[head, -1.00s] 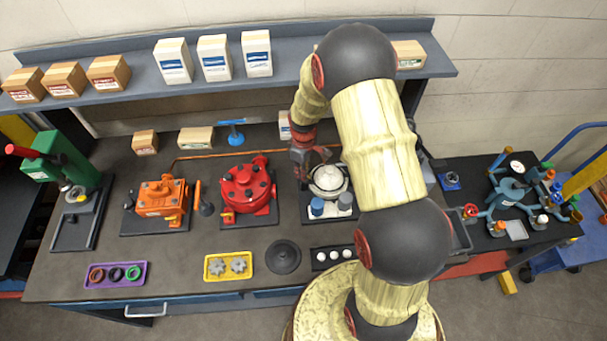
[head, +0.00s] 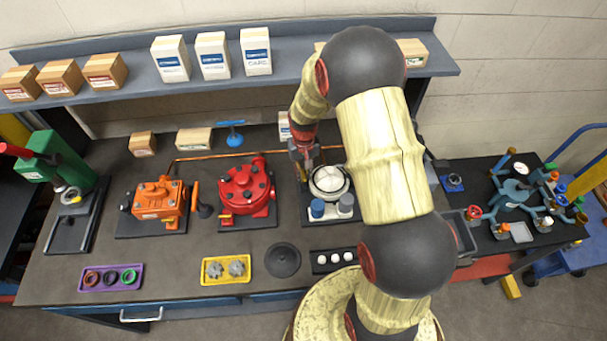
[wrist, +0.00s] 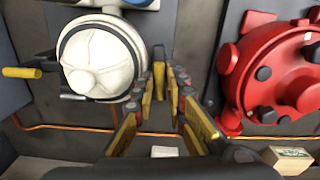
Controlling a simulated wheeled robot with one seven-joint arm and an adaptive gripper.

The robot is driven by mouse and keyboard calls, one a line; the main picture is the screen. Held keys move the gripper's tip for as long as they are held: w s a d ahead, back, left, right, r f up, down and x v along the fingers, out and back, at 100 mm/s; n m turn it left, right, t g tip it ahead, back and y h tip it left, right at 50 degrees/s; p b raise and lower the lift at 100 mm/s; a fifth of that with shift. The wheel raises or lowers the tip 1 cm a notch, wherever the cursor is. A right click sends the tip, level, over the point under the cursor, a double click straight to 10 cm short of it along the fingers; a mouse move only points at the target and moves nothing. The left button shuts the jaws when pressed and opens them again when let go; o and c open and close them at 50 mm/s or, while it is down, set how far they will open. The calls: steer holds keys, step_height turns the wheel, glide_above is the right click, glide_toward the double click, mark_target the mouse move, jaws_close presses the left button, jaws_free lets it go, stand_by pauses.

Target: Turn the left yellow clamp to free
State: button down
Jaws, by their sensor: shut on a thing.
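The white round motor (head: 327,179) sits on a dark base at the bench's middle; it also shows at the upper left of the wrist view (wrist: 98,60). The left yellow clamp (wrist: 159,58) is beside the motor, on the side toward the red motor, and is partly hidden by my fingers. My gripper (wrist: 160,84) is shut on this clamp, with a finger on each side. In the head view my gripper (head: 306,160) is small at the motor's back left. The other yellow clamp (wrist: 22,72) sticks out on the motor's opposite side.
A red motor (head: 246,190) stands close to the left of the white one, with an orange motor (head: 158,203) beyond. A copper pipe (wrist: 60,127) runs behind them. Blue and grey cylinders (head: 318,208) stand at the white motor's front. Boxes sit on the back shelf.

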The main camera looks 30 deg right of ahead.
mark_target(303, 175)
steer(key=shift+m, duration=0.6)
steer(key=c, duration=1.8)
jaws_free()
step_height(303, 175, up, 12)
